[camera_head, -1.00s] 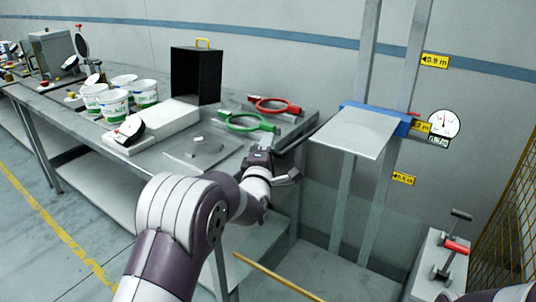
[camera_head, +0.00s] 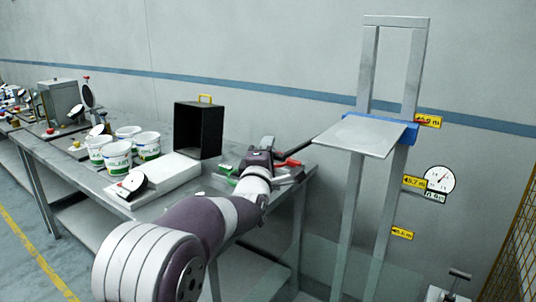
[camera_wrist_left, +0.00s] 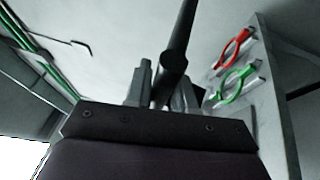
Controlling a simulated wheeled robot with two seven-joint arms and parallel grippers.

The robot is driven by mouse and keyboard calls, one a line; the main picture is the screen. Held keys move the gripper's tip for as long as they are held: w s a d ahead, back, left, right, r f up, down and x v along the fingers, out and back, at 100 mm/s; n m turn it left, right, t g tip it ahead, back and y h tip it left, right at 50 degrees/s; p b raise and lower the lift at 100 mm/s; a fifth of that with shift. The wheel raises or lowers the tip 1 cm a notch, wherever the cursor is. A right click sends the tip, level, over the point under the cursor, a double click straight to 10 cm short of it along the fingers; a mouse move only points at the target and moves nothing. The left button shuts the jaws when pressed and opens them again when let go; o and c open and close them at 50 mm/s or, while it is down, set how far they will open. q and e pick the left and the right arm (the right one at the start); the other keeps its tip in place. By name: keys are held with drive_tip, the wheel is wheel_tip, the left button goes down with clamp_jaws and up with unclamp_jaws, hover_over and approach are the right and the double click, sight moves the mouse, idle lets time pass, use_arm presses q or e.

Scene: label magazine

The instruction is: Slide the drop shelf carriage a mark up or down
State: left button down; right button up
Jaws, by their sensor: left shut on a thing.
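The drop shelf carriage has a grey shelf plate (camera_head: 358,138) and a blue bracket (camera_head: 408,133) on two upright grey rails (camera_head: 383,222). In the head view the bracket stands level with the top yellow mark (camera_head: 430,121), which seems to read 0.9 m. Its red pointer lies over that label. Lower marks read 0.7 m (camera_head: 415,182) and what looks like 0.5 m (camera_head: 402,234). The bar also shows in the left wrist view (camera_wrist_left: 178,50). My right gripper is not in view.
A round dial (camera_head: 439,180) hangs right of the rails. The bench (camera_head: 90,180) on the left carries white tubs (camera_head: 117,157), a black box (camera_head: 199,130) and red and green ring tools (camera_wrist_left: 231,87). A wire fence (camera_head: 515,245) stands at the right edge.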

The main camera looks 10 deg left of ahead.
use_arm(q)
drive_tip(key=c, duration=1.1)
unclamp_jaws()
drive_tip(key=shift+o, duration=0.2)
drive_tip(key=s+f+b, duration=0.2)
drive_tip(key=s+b, duration=0.1)
drive_tip(key=s, duration=0.9)
drive_tip(key=shift+s+d+f, duration=0.15)
drive_tip(key=shift+s+d, duration=0.1)
drive_tip(key=shift+d, duration=0.05)
